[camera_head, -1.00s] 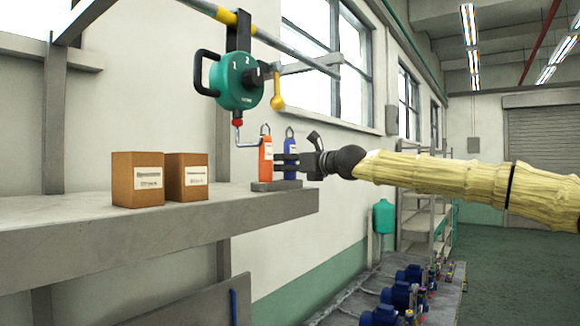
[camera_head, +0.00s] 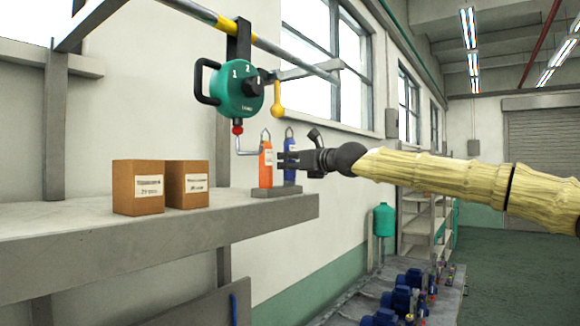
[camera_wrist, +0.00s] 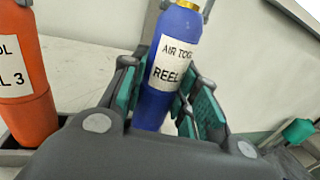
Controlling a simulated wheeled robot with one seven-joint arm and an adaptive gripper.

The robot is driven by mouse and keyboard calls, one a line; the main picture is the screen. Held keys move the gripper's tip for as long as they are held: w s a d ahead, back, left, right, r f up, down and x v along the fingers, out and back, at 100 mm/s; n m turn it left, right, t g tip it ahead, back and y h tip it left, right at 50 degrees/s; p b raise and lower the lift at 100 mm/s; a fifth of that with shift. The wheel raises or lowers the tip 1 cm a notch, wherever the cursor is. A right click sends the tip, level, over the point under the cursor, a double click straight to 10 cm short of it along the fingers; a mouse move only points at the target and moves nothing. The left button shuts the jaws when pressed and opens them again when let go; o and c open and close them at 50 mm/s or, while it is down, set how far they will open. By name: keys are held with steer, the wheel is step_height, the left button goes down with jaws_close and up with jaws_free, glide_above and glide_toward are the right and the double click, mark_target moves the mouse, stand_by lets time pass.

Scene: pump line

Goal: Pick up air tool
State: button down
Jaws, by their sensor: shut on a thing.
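The blue air tool (camera_wrist: 176,60) stands upright between my gripper's fingers in the wrist view, its label reading "AIR TOOL REEL". It also shows in the head view (camera_head: 290,150), partly covered by the fingers. My gripper (camera_head: 284,160) reaches in from the right and is shut on the blue tool; its teal finger pads (camera_wrist: 165,95) flank it in the wrist view. An orange tool (camera_head: 266,165) stands just left of it, with a label ending in "3" in the wrist view (camera_wrist: 22,80). The lower end of the blue tool is hidden.
Both tools are at a grey holder (camera_head: 276,193) on the shelf's right end. Two brown boxes (camera_head: 138,188) stand left on the shelf (camera_head: 120,235). A green reel (camera_head: 238,88) with a hook hangs from a rail above, close over the orange tool.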

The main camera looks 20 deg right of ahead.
steer(key=shift+r, duration=0.8)
steer(key=shift+s+b, duration=0.3)
steer(key=shift+s, duration=0.1)
steer(key=s+d+r+b, duration=0.1)
steer(key=s+b, duration=0.4)
steer(key=s, duration=1)
steer(key=shift+s+d+r+b, duration=0.15)
steer(key=shift+d+r+b, duration=0.15)
steer(key=shift+d+b, duration=0.1)
